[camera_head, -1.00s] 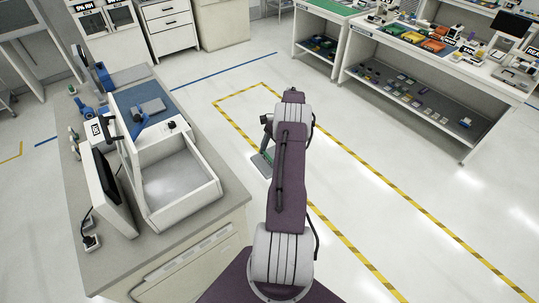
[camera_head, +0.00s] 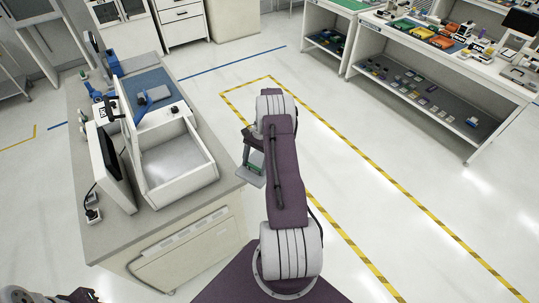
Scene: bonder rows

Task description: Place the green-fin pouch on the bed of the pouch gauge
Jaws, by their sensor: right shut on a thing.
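My right gripper (camera_head: 249,138) is shut on the green-fin pouch (camera_head: 250,178), a flat grey piece with a green strip along its top. The pouch hangs just off the right side of the bench, over the floor. The gripper's fingers are small and partly hidden by my arm. On the bench stands a white unit with an open-topped tray (camera_head: 178,166), and behind it a blue plate (camera_head: 150,84) bearing a grey block. I cannot tell for sure which is the pouch gauge's bed. Part of my left arm shows at the bottom left corner; its jaws are unclear.
The grey bench top (camera_head: 150,230) is bare in front of the tray. A dark monitor (camera_head: 107,155) stands left of the tray. A white shelf table (camera_head: 440,70) with parts stands at the right. The floor between, with yellow-black tape (camera_head: 350,150), is clear.

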